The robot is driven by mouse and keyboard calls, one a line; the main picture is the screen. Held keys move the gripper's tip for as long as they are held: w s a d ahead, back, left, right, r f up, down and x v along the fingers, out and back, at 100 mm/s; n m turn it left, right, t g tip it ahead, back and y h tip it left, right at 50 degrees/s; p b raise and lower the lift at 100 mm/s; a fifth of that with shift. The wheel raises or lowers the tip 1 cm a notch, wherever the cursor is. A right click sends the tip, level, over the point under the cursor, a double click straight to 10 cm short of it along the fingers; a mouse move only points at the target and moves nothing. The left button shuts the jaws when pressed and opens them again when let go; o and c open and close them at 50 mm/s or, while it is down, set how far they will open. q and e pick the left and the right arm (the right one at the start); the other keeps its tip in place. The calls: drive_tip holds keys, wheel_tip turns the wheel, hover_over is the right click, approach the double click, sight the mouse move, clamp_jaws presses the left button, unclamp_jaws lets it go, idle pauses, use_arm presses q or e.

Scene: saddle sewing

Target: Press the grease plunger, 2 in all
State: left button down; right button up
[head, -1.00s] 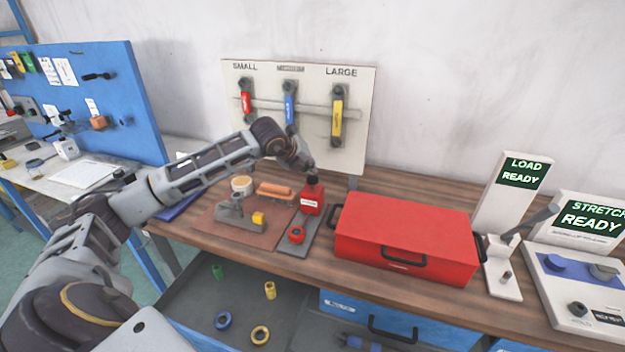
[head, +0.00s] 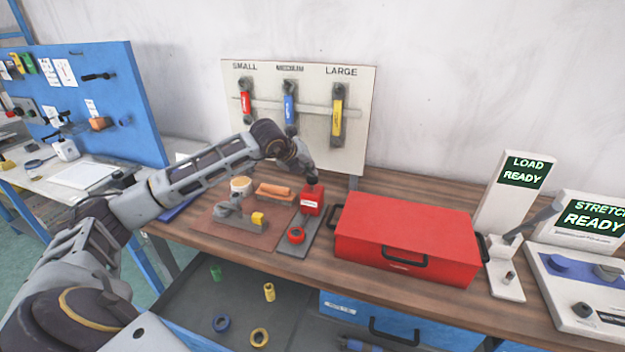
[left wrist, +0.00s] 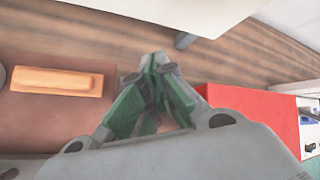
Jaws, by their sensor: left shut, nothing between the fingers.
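The grease unit is a small red box (head: 311,203) with a white label and a dark top, standing on a grey plate on the wooden bench in the head view. My left gripper (head: 311,176) points down right over its dark top. The plunger is mostly hidden by the fingers, and I cannot tell for sure whether they touch it. In the left wrist view my left gripper (left wrist: 157,85) has its green-padded fingers together, with nothing between them. My right gripper does not show.
A red toolbox (head: 405,238) stands close on the right. A red ring (head: 296,235) sits in front on the grey plate. A brown mat (head: 220,238) with a metal tool, an orange block (head: 274,192) and a round tin lies left. An open drawer is below.

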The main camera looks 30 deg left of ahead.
use_arm(q)
drive_tip(key=shift+f+b, duration=0.3)
drive_tip(key=shift+f, duration=0.05)
idle(0.5)
drive_tip(key=shift+f+b, duration=0.6)
idle(1.0)
drive_tip(key=shift+f, duration=0.25)
idle(0.5)
drive_tip(key=shift+r, duration=1.65)
drive_tip(key=shift+r+p, duration=1.1)
drive_tip(key=shift+r, duration=1.4)
